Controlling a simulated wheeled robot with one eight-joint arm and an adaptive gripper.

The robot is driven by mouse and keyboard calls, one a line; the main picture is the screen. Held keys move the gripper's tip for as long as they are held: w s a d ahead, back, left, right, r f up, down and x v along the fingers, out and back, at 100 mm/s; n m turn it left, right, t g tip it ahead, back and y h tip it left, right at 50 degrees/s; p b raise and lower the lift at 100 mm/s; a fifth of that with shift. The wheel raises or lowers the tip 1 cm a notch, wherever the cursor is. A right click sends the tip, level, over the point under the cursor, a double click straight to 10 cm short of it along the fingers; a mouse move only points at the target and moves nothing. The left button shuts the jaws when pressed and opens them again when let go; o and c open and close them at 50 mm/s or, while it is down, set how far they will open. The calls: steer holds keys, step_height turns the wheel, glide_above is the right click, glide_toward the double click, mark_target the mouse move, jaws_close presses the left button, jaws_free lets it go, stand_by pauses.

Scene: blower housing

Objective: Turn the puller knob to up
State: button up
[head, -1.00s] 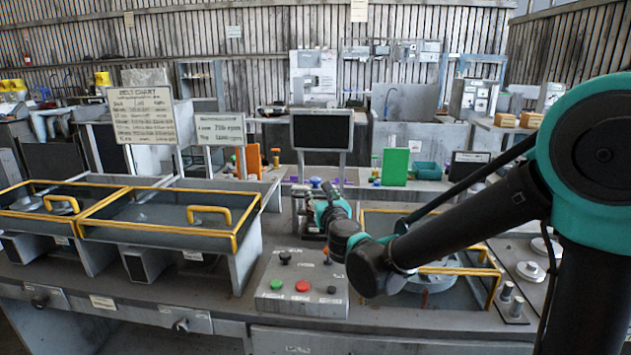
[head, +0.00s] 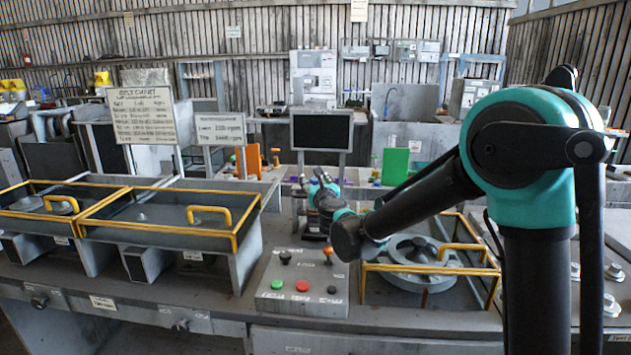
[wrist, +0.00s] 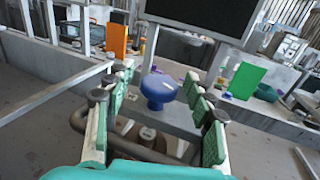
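A blue round-topped knob (wrist: 158,88) stands on a grey ledge in the wrist view, just below the dark screen. I cannot read a label that says whether it is the puller knob. My gripper (wrist: 157,76) is open, with a green-padded finger on each side of the blue knob in the picture. No contact with it shows. In the head view my gripper (head: 317,182) is small, below the dark screen, and hides the blue knob. The control box (head: 296,258) carries a black knob (head: 285,257) and an orange-topped knob (head: 328,254).
The control box also has green (head: 277,284) and red (head: 302,286) buttons. A yellow-railed bay (head: 432,268) lies to its right, and yellow-railed covers (head: 160,216) to its left. The dark screen (head: 321,131) and a green panel (head: 395,166) stand behind.

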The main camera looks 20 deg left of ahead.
steer(key=c, duration=1.2)
steer(key=shift+o, duration=0.2)
steer(key=shift+n+g+y, duration=0.3)
steer(key=shift+y, duration=0.1)
steer(key=n+g+y, duration=0.1)
steer(key=y, duration=0.1)
steer(key=n+g+y, duration=0.2)
steer(key=shift+w+d+n+g, duration=0.1)
steer(key=shift+w+n+g, duration=0.05)
steer(key=shift+n+g, duration=0.15)
steer(key=n+g+y, duration=0.2)
steer(key=n+g, duration=0.1)
steer(key=g, duration=0.1)
steer(key=n+g+y, duration=0.2)
steer(key=n+g, duration=0.1)
steer(key=g, duration=0.2)
steer(key=n+g, duration=0.3)
steer(key=g, duration=0.1)
steer(key=n+g, duration=0.2)
steer(key=g, duration=0.2)
steer(key=shift+n+g+h, duration=0.3)
steer(key=shift+n+h, duration=0.1)
steer(key=shift+n+g+h, duration=0.9)
steer(key=shift+n+g, duration=0.2)
steer(key=shift+g, duration=0.35)
steer(key=shift+n+g+h, duration=0.9)
steer(key=shift+n+g, duration=0.2)
steer(key=shift+g, duration=0.65)
